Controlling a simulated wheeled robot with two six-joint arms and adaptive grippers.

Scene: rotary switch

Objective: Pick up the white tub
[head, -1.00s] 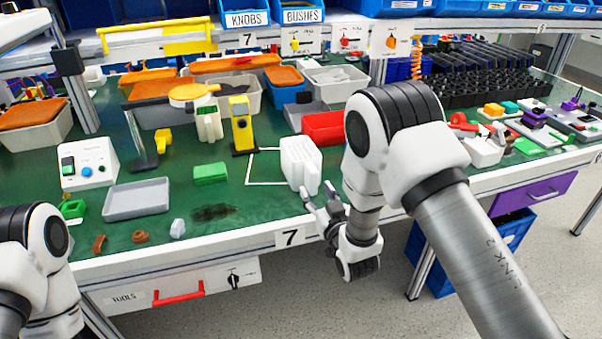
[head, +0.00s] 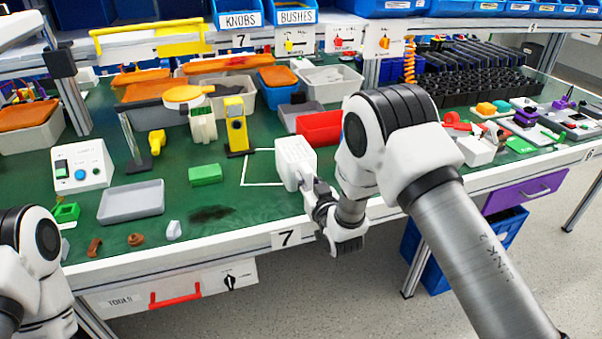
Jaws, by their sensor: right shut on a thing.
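The white tub (head: 293,158) is a ribbed white box near the front edge of the green bench, at the right side of a white outlined square. My right gripper (head: 308,189) is at the tub's lower front right side and is shut on it. The tub looks slightly tilted; I cannot tell whether its base is clear of the bench. The fingertips are partly hidden against the tub. My left arm shows at the lower left edge, but its gripper is not in view.
A red bin (head: 320,127) stands just behind the tub. A yellow device (head: 237,127), a green block (head: 205,174) and a grey tray (head: 131,201) lie to the left. The white outlined square (head: 257,183) is mostly bare. Blue shelf bins (head: 292,12) line the back.

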